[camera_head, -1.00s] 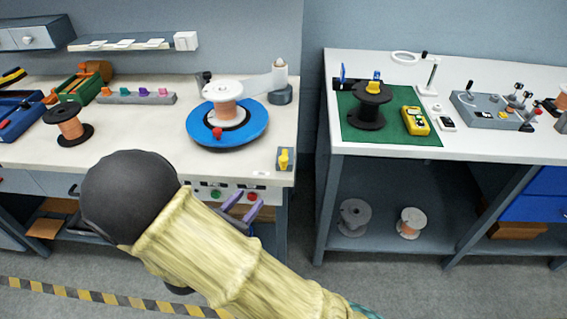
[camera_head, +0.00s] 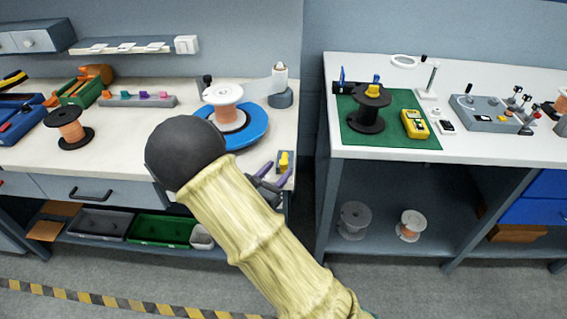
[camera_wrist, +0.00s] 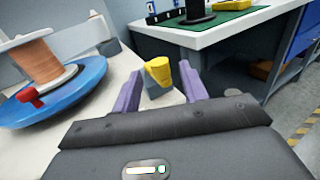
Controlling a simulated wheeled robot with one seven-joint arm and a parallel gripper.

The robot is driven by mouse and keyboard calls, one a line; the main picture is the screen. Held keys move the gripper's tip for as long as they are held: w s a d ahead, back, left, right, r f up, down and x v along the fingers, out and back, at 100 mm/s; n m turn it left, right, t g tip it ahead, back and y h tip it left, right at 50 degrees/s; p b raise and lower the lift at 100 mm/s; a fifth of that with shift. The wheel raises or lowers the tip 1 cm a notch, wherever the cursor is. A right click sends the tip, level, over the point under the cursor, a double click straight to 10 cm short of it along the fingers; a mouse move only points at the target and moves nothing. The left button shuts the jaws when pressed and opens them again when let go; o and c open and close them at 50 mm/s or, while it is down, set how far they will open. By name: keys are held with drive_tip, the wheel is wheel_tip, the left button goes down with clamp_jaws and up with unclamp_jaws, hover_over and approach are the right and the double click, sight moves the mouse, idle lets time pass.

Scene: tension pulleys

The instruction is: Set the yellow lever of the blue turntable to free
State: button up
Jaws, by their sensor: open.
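The blue turntable (camera_head: 256,128) sits on the left bench and bears a copper wire spool (camera_head: 223,103) with white flanges. The yellow lever (camera_head: 284,160) stands on a small grey base at the bench's front right corner. In the wrist view the yellow lever (camera_wrist: 158,72) shows between the purple fingers of my gripper (camera_wrist: 160,88), a little beyond their tips. My gripper (camera_head: 270,181) is open and empty, close in front of the lever. A red knob (camera_wrist: 30,97) is on the turntable's near side. My arm hides the turntable's front left in the head view.
A grey post base (camera_head: 281,98) stands behind the turntable. A black spool of copper wire (camera_head: 69,127) stands at left. A gap separates this bench from the right bench (camera_head: 400,165), which holds a green mat (camera_head: 352,133) and a yellow meter (camera_head: 414,124).

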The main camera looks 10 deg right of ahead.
sight(281, 167)
drive_tip(key=x, duration=0.4)
clamp_jaws()
